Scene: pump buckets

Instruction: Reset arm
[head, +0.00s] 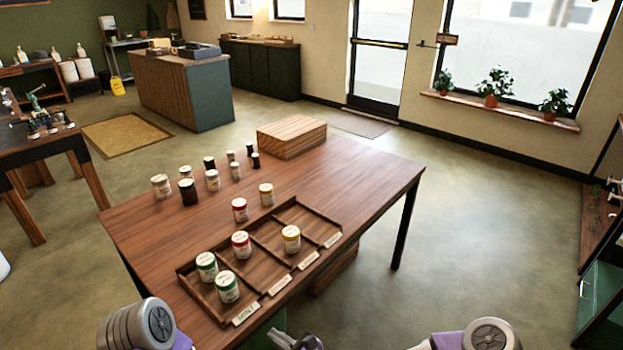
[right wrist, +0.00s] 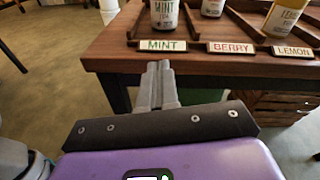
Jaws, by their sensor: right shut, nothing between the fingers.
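A wooden tray (head: 187,285) with slanted compartments lies on the near part of the table. Two green-labelled jars (head: 207,266) (head: 227,287) are in the mint compartment. A red-labelled jar (head: 241,244) is in the berry compartment and a yellow-labelled jar (head: 291,239) in the lemon one. The rightmost compartment is empty. Another red-labelled jar (head: 240,210) and yellow-labelled jar (head: 266,195) stand just behind the tray. My right gripper (head: 297,342) is shut and empty, low before the table's front edge; its fingers also show in the right wrist view (right wrist: 157,82). My left gripper is out of view.
Several white and dark jars (head: 189,191) stand farther back on the brown table (head: 360,180), near a wooden box (head: 291,136). The table's right part is clear. In the right wrist view, a wooden crate (right wrist: 270,108) sits below the tabletop.

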